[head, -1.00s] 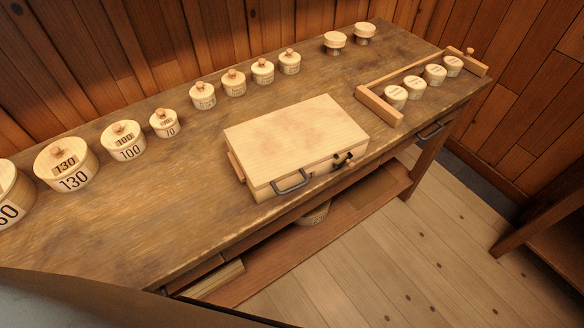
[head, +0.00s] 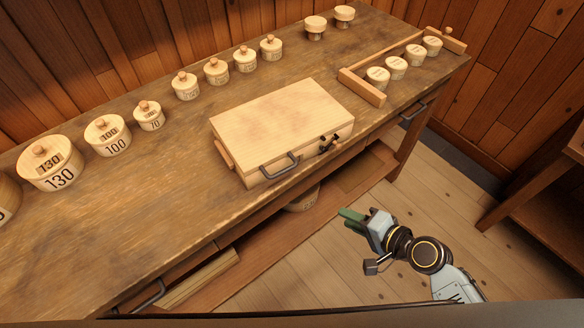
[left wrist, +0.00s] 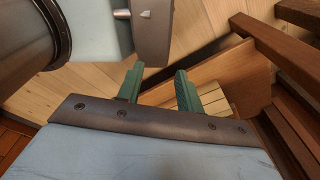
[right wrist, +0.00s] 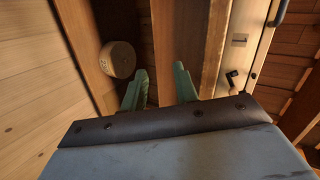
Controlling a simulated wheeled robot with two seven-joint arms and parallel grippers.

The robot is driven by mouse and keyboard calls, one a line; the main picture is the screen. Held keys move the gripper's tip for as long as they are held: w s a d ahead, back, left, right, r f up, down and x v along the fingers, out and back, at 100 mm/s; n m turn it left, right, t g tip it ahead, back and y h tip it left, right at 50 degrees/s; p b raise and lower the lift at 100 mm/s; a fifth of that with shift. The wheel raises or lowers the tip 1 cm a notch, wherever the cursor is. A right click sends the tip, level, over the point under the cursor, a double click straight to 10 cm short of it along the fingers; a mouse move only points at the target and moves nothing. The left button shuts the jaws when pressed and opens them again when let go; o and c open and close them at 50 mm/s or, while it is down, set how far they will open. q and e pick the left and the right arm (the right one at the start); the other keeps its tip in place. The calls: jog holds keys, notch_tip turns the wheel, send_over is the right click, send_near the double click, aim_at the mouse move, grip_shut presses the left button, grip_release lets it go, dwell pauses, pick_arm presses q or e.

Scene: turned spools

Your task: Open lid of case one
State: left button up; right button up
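The case (head: 285,122) is a pale wooden box lying on the workbench, with its lid (head: 280,110) shut. A dark metal handle (head: 280,165) and a dark latch (head: 328,143) are on its front side. The case (right wrist: 240,50) also shows at the right of the right wrist view. My right gripper (head: 350,219) is in front of the bench, lower than its top and apart from the case. Its green fingers are open and empty in the right wrist view. My left gripper (left wrist: 158,88) is open and empty; it is out of the head view.
Lidded numbered wooden spools (head: 108,135) line the back of the workbench (head: 130,205). A wooden rack (head: 365,87) with several small round pieces stands right of the case. A round container (right wrist: 118,60) sits on the lower shelf. Bench top left of the case is clear.

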aim_at(287, 171)
jog(key=a+r+y, duration=0.2)
jog(key=r, duration=0.5)
jog(key=a+r+y, duration=0.2)
jog(key=a+r, duration=0.1)
jog(key=r, duration=0.4)
jog(key=x, duration=1.2)
jog(key=shift+w+a+r, duration=0.1)
jog(key=shift+w+a, duration=0.05)
jog(key=shift+a, duration=0.2)
grip_shut()
